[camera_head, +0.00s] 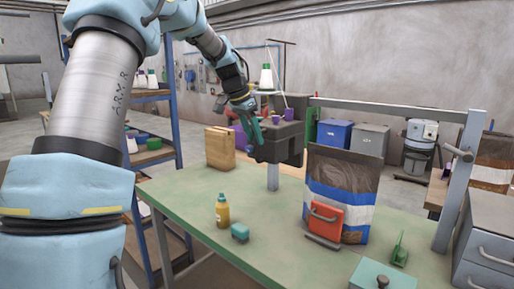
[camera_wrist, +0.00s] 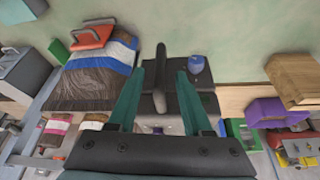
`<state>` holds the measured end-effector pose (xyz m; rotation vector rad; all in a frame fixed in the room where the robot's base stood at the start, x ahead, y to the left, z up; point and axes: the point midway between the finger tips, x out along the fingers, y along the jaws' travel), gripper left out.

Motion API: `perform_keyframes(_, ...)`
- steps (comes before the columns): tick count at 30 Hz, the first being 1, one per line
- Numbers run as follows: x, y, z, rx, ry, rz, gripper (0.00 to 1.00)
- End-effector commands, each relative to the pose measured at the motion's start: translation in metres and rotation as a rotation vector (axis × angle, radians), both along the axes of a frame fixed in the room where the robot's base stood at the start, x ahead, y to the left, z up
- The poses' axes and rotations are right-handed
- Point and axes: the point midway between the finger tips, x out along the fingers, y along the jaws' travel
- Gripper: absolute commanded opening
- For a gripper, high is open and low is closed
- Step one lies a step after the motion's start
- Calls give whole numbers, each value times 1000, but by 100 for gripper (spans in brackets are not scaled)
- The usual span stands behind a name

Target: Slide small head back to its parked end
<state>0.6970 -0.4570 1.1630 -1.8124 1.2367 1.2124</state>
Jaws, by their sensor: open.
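The small head appears to be the dark grey machine head (camera_head: 280,143) on a light post above the green table, with purple pieces on top and a thread rising from it. My gripper (camera_head: 253,131) is at its left upper side, teal fingers open. In the wrist view the open fingers (camera_wrist: 161,74) straddle a dark upright part of the head (camera_wrist: 160,62), with nothing clearly clamped. Whether a finger touches it I cannot tell. A horizontal grey rail (camera_head: 390,109) runs to the right behind the head; how they connect is hidden.
A brown, blue and white bag (camera_head: 340,180) with a red handled piece (camera_head: 325,218) stands right of the head. The front middle is mostly clear.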

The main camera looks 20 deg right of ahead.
Motion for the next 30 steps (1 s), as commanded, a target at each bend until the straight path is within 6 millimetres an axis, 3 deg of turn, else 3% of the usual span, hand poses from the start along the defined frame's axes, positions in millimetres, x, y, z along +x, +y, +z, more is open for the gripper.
perform_keyframes(7,-6,17,42,-1,-2,1,50)
perform_keyframes(15,-9,24,61,0,0,0,50)
perform_keyframes(25,-10,27,59,4,4,10,50)
perform_keyframes(28,-15,42,44,22,19,70,50)
perform_keyframes(30,-22,62,26,42,38,149,50)
